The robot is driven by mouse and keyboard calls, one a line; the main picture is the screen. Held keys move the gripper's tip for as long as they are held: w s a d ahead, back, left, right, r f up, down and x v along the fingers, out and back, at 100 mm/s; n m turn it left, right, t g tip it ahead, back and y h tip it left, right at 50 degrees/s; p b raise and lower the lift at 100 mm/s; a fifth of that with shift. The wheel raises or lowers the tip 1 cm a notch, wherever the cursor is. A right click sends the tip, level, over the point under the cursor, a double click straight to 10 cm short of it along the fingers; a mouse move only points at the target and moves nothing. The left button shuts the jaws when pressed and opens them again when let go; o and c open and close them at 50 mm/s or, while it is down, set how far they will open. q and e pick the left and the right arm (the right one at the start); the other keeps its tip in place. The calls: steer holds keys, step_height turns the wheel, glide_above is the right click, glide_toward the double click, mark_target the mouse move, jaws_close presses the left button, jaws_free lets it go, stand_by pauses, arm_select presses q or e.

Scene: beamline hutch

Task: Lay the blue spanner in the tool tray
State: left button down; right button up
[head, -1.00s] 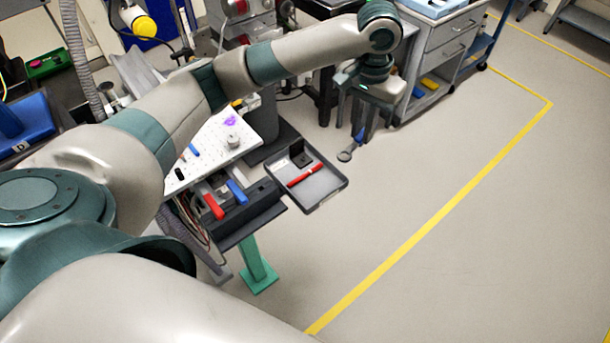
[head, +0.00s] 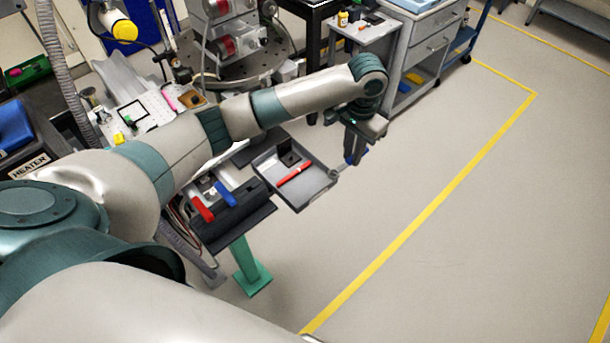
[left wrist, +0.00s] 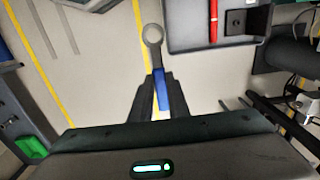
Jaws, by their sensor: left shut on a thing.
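My left gripper (head: 354,152) is shut on the blue spanner (head: 347,161). In the left wrist view the spanner's blue handle (left wrist: 160,88) lies between the fingers (left wrist: 154,95), and its grey ring end (left wrist: 153,34) points away from me. The tool tray (head: 311,193) is a grey shallow tray with a red tool (head: 295,173) and a small black block (head: 289,157) in it. It also shows at the top of the left wrist view (left wrist: 233,42). In the head view the ring end overlaps the tray's right corner; I cannot tell the height between them. My right gripper is not in view.
A dark holder (head: 240,215) with red and blue handles stands left of the tray. A perforated white plate (head: 150,105) lies behind my left arm. A grey drawer cart (head: 437,48) stands at the back. The floor to the right, with yellow lines, is clear.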

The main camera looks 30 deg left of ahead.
arm_select(q)
steer(key=p, duration=0.3)
glide_above(311, 186)
step_height(311, 186, down, 6)
steer(key=shift+w, duration=0.1)
steer(key=shift+f, duration=0.1)
steer(key=shift+f, duration=0.1)
steer(key=shift+f+p, duration=0.65)
steer(key=shift+f, duration=1.25)
steer(key=shift+f, duration=0.1)
steer(key=c, duration=2)
jaws_free()
steer(key=shift+a, duration=0.1)
steer(key=shift+c, duration=0.2)
steer(key=o, duration=0.4)
steer(key=shift+c, duration=0.2)
